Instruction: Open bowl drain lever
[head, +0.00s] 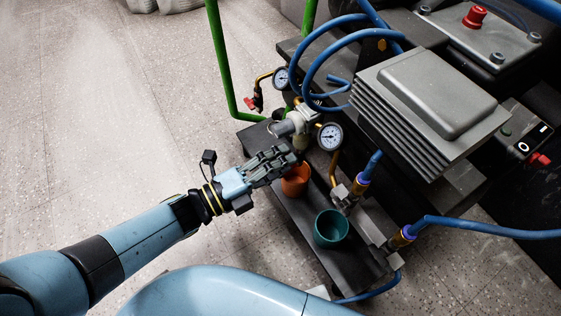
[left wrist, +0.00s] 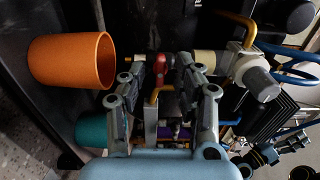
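My left gripper (head: 292,157) reaches in from the left, by the regulator and filter assembly (head: 298,122) and above the orange cup (head: 296,181). In the left wrist view my left gripper (left wrist: 160,68) has its two fingers apart. A small red lever (left wrist: 161,64) shows between the fingertips, next to a brass-coloured pipe. I cannot tell whether the fingers touch it. The lever is hidden behind the gripper in the head view. A grey knob (left wrist: 258,82) and a pale fitting lie right of the fingers.
A teal cup (head: 331,229) stands on the dark shelf (head: 305,222), near the orange one. Two gauges (head: 330,137), a red valve handle (head: 251,104), a green pipe (head: 222,60) and blue hoses (head: 480,228) surround the assembly. A finned grey housing (head: 425,105) stands to the right. Floor at left is clear.

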